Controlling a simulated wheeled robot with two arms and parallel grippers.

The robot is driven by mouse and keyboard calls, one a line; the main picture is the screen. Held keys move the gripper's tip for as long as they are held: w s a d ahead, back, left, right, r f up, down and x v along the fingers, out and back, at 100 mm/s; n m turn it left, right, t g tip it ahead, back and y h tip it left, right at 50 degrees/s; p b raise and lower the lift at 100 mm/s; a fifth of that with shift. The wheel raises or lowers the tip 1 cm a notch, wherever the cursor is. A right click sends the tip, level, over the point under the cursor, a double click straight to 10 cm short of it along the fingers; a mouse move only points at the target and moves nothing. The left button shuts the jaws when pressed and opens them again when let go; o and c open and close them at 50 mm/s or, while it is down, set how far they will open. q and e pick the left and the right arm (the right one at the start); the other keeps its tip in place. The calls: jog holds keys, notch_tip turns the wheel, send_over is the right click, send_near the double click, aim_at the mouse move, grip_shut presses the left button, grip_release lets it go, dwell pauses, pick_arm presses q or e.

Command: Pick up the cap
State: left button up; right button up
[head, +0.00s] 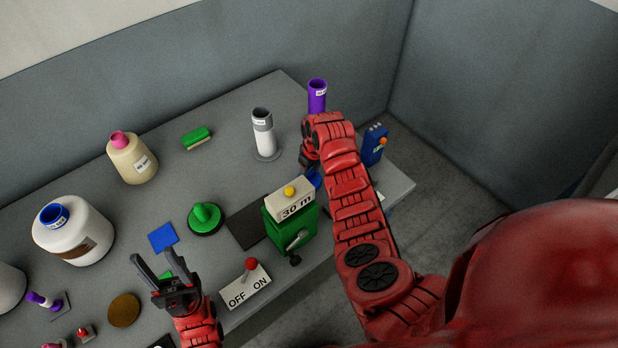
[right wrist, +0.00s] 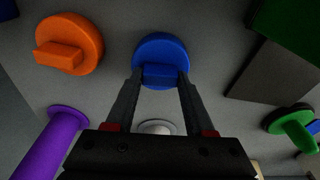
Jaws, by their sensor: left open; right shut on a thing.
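A round blue cap (right wrist: 162,48) with a raised block-shaped grip shows in the right wrist view. My right gripper (right wrist: 159,80) is shut on that raised grip, one finger on each side. Whether the cap touches the table cannot be told. In the head view my right gripper is mostly hidden by its own arm, and a bit of blue (head: 314,178) shows beside it. My left gripper (head: 153,256) is open and empty at the lower left, its fingers spread over the table near a blue square (head: 162,237).
An orange cap (right wrist: 68,42) and a purple tube (right wrist: 55,142) are left of the blue cap in the wrist view. In the head view a green box marked 30 m (head: 283,222), a white-grey bobbin (head: 263,133) and a blue box (head: 373,147) stand nearby.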

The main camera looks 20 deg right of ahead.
aim_at(310, 173)
jog(key=shift+r, duration=0.1)
jog(key=shift+w+r, duration=0.1)
jog(key=shift+r, duration=0.15)
notch_tip(310, 173, up, 7)
jog(key=b, duration=0.4)
jog(key=shift+f, duration=0.1)
jog(key=shift+r+p, duration=0.7)
jog(key=shift+r, duration=0.6)
